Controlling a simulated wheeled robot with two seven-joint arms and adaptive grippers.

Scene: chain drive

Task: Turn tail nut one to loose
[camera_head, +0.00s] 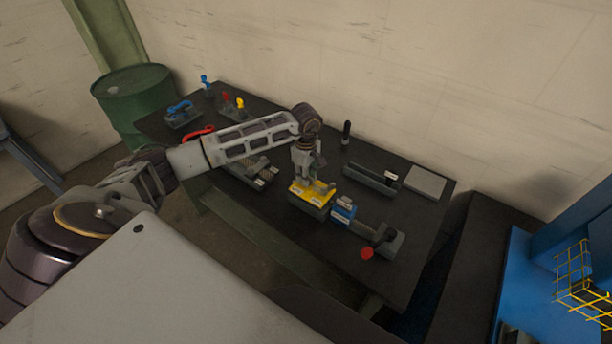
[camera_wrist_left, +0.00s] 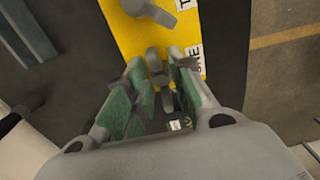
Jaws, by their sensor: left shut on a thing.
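A yellow block (camera_head: 299,197) sits on the dark bench, and its top fills the upper middle of the left wrist view (camera_wrist_left: 135,35). A grey winged nut (camera_wrist_left: 155,65) stands on it, beside a white label whose visible end seems to read "NE"; I take it for tail nut one. A second grey nut (camera_wrist_left: 160,12) is further up on the same block. My left gripper (camera_head: 310,178) points down over the block. Its green-padded fingers (camera_wrist_left: 160,84) are closed around the near nut and partly hide it. My right gripper is not in view.
Behind are a black upright post (camera_head: 346,130), a dark tray (camera_head: 370,179) and a grey plate (camera_head: 425,182). Coloured handles (camera_head: 240,103) stand at far left.

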